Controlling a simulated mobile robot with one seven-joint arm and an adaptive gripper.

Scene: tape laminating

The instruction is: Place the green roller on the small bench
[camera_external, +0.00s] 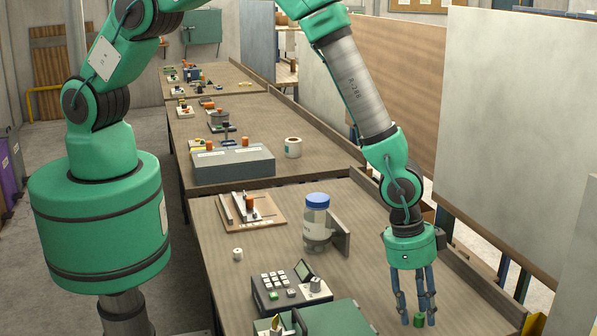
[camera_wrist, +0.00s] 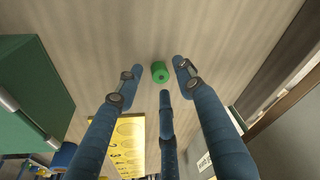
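The green roller (camera_external: 419,321) is a short green cylinder on the near right part of the front table. In the wrist view the roller (camera_wrist: 160,72) lies between the fingertips of my gripper. My three-fingered blue gripper (camera_external: 416,312) points down over it; in the wrist view the gripper (camera_wrist: 157,78) has its fingers spread, with visible gaps to the roller. I cannot tell for sure which thing is the small bench; a low grey block (camera_external: 235,168) stands on the second table.
A blue-lidded jar (camera_external: 317,222) stands beside an upright grey plate (camera_external: 341,238). A keypad device (camera_external: 283,292), a green box (camera_external: 330,318) and a small white roll (camera_external: 238,254) are left of my gripper. A wooden board with rails (camera_external: 271,218) lies further back. A yellow panel (camera_wrist: 127,145) shows below.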

